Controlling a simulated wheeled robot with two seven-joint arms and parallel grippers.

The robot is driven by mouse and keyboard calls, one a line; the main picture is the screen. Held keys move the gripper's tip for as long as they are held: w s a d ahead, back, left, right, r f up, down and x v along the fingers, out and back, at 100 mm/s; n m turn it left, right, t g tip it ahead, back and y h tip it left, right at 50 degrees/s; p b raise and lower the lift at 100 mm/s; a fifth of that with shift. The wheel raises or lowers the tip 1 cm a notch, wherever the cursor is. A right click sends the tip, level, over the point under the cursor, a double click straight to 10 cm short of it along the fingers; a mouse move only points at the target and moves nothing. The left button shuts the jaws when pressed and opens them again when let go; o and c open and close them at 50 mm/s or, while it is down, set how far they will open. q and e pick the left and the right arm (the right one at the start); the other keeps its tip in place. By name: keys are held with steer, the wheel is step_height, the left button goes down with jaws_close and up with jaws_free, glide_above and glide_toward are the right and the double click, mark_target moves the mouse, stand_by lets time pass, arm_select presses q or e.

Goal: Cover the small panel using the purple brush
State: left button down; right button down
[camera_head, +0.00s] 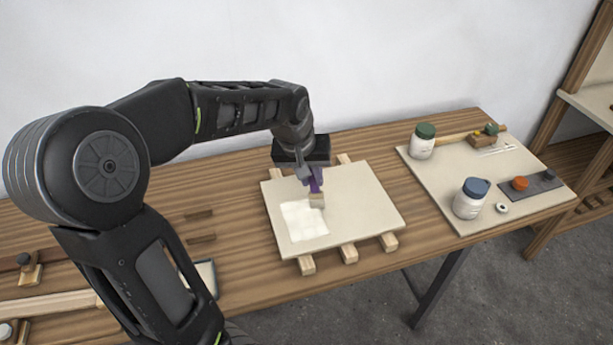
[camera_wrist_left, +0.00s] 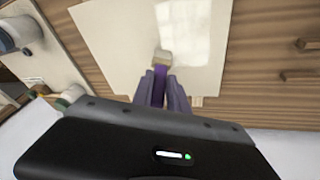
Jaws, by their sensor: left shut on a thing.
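The small panel (camera_head: 365,205) is a cream board lying on wooden strips on the table. A whiter, glossy painted patch (camera_head: 303,222) covers its left part; it also shows in the left wrist view (camera_wrist_left: 186,25). My left gripper (camera_head: 309,176) is shut on the purple brush (camera_head: 315,188), its handle between the fingers. The brush's pale bristles (camera_head: 317,201) point down at the panel near the right edge of the patch; I cannot tell for sure whether they touch. The brush also shows in the left wrist view (camera_wrist_left: 160,78). My right gripper is not in view.
A pale board (camera_head: 440,185) at the right holds a green-lidded jar (camera_head: 422,143), a blue-lidded jar (camera_head: 470,199), a dark strip with an orange knob (camera_head: 520,184) and small tools. Wooden pieces (camera_head: 60,304) lie at the left. A shelf (camera_head: 585,110) stands at far right.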

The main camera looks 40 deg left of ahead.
arm_select(q)
steer(key=shift+d, duration=0.1)
stand_by(0.3)
steer(key=shift+w+d, duration=0.5)
steer(key=shift+w, duration=0.35)
steer(key=shift+s+d, duration=0.1)
steer(key=shift+d, duration=0.05)
steer(key=shift+s+d, duration=0.3)
steer(key=shift+d, duration=0.1)
steer(key=shift+a, duration=0.1)
steer(key=shift+s+a, duration=0.5)
steer(key=shift+s, duration=0.35)
steer(key=shift+s+a+f, duration=0.1)
steer(key=shift+s, duration=0.05)
steer(key=shift+s+a, duration=0.5)
steer(key=shift+s, duration=0.2)
